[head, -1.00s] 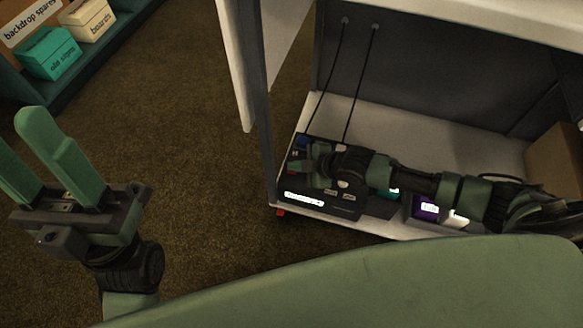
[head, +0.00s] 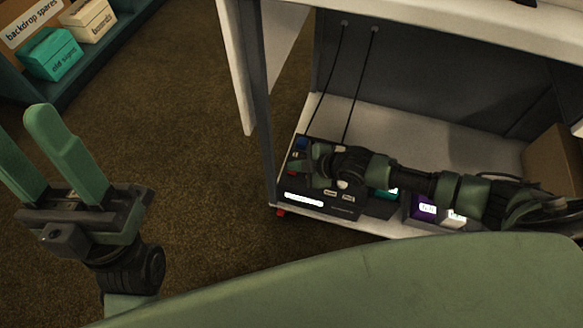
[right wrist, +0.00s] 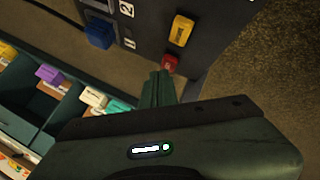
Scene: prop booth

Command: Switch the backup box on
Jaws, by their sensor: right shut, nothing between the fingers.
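A dark box (head: 346,208) with a lit white strip sits at the left front of the cabinet's low shelf. In the right wrist view, its panel (right wrist: 150,45) carries a red button (right wrist: 170,63), a yellow labelled piece (right wrist: 181,30) and a blue plug (right wrist: 99,34) beside the numbers 1 and 2. My right gripper (head: 302,165) is over the box. It is shut and empty, and its fingertips (right wrist: 157,76) appear right by the red button. I cannot tell whether they touch it. My left gripper (head: 22,130) is open and empty over the floor at the left.
Two black cables (head: 359,85) run from the cabinet's back wall to the box. Purple (head: 424,208) and teal items stand right of the box, partly behind my arm. A white cabinet door (head: 236,70) and dark post stand left. Shelved boxes (head: 52,54) are at the far left.

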